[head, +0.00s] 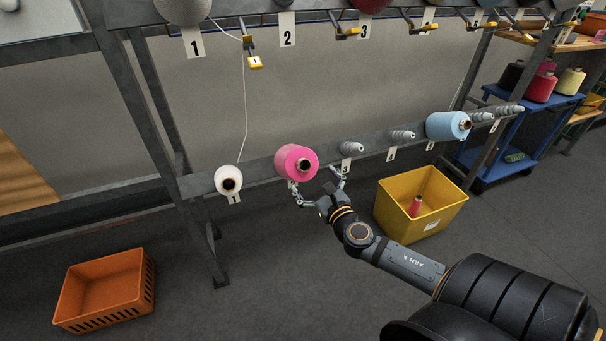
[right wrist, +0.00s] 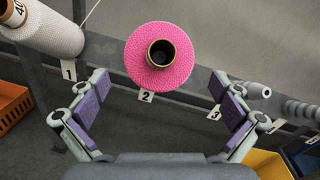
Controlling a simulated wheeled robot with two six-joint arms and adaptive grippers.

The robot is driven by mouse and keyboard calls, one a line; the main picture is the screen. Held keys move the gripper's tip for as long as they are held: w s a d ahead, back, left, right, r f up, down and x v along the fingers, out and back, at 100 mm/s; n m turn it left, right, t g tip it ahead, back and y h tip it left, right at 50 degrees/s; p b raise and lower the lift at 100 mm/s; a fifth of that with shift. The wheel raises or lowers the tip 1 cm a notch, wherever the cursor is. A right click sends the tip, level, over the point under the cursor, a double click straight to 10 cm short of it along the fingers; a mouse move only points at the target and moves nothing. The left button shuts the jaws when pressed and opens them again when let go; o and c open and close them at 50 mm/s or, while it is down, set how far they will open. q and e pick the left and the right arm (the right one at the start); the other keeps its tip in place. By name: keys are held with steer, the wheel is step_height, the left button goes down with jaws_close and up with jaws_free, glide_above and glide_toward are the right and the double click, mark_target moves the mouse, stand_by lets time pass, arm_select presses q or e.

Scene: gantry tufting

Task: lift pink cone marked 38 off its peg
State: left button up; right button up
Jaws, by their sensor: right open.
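The pink cone (head: 296,162) sits on the lower rail at the place tagged 2, its dark core end facing out. It also shows in the right wrist view (right wrist: 140,70), above and between the fingers. I cannot read a 38 on it. The peg is hidden inside the cone. My right gripper (head: 322,186) is open and empty, just in front of and below the cone, its fingers spread to either side. It shows in the right wrist view (right wrist: 163,105) with purple pads apart, not touching the cone. My left gripper is not in view.
A white cone (head: 228,179) sits left at tag 1. Bare pegs (head: 352,148) stand right, then a light blue cone (head: 447,126). A yellow bin (head: 441,187) with a small red cone stands below right. An orange crate (head: 104,290) lies on the floor at left.

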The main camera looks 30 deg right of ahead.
mark_target(299, 159)
steer(key=w, duration=0.5)
steer(key=shift+w+d+r, duration=0.15)
steer(key=shift+d+r, duration=0.05)
steer(key=shift+d, duration=0.1)
steer(key=w, duration=0.2)
steer(key=w+p, duration=0.1)
steer(key=shift+w+d+f, duration=0.1)
steer(key=shift+w+d, duration=0.25)
steer(key=shift+w, duration=0.4)
steer(key=shift+f, duration=0.1)
steer(key=shift+c, duration=0.4)
steer(key=c, duration=1.2)
steer(key=o, duration=1)
steer(key=c, duration=1.2)
steer(key=shift+s+r+p, duration=0.45)
steer(key=shift+r+p, duration=0.1)
steer(key=shift+p, duration=0.05)
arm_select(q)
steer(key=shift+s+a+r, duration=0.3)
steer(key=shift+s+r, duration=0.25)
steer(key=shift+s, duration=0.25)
